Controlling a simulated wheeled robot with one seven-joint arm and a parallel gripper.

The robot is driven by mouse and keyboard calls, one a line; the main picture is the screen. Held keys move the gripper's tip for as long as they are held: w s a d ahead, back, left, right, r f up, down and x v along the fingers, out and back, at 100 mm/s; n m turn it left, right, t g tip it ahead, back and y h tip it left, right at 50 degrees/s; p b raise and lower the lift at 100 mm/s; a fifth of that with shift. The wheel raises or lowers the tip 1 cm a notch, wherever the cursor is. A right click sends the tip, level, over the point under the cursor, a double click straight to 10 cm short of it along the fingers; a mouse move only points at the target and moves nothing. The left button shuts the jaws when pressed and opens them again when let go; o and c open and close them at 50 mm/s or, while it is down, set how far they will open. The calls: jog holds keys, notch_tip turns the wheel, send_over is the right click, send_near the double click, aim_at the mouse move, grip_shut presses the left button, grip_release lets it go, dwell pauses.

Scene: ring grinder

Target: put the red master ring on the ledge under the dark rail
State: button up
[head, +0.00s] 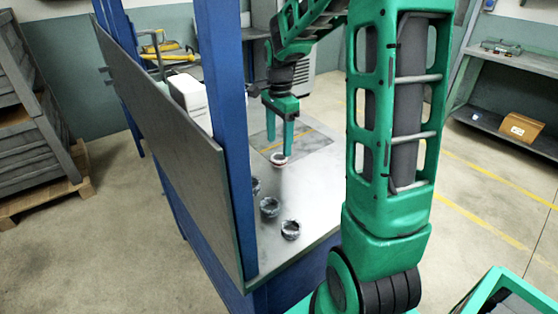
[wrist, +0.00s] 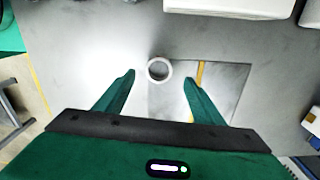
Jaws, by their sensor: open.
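A small pale ring with a reddish tint (head: 278,162) lies on the grey bench top, just below my gripper (head: 281,138) in the head view. In the wrist view the ring (wrist: 159,80) looks light grey, so I cannot be sure it is the red master ring. There it lies at the edge of a darker square plate, between and slightly beyond the fingertips of my gripper (wrist: 159,80). The fingers are spread and empty. I cannot make out the ledge or the dark rail for certain.
Dark rings (head: 270,207) (head: 290,231) stand on the near part of the bench. A blue post (head: 224,120) and a long grey panel (head: 165,135) border the bench's left side. White boxes (wrist: 230,8) stand at the wrist view's top. The bench right of the ring is clear.

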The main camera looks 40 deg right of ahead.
aim_at(279, 154)
jog(key=shift+f, duration=2.7)
jog(key=c, duration=1.3)
jog(key=shift+r, duration=0.1)
